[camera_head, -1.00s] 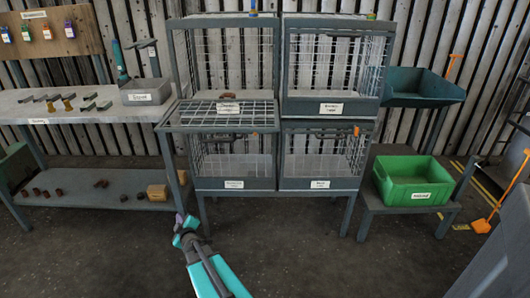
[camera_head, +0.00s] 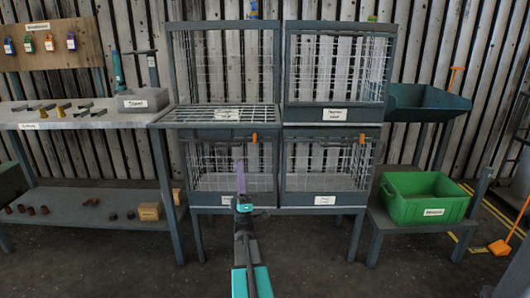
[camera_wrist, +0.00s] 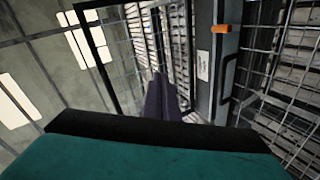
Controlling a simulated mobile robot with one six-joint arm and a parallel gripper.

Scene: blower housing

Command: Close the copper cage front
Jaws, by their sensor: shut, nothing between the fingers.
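The cage stand holds two rows of wire cages. The upper-left cage (camera_head: 172,66) has its wire front (camera_head: 196,115) folded down flat, sticking out toward me, with a white label (camera_head: 227,114) on its outer edge. The label is too small to read, so I cannot confirm it is the copper one. My gripper (camera_head: 240,174) has purple fingers, shut and empty. In the head view it is below the lowered front, before the lower-left cage (camera_head: 232,183); the depth gap is unclear. The wrist view shows the fingers (camera_wrist: 158,98) near wire mesh.
The upper-right cage (camera_head: 333,114) and lower-right cage (camera_head: 324,200) have upright fronts. Orange latches (camera_head: 254,138) show on the lower cages; one also shows in the wrist view (camera_wrist: 221,29). A workbench (camera_head: 60,122) stands left, a green bin (camera_head: 428,205) right. Floor in front is clear.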

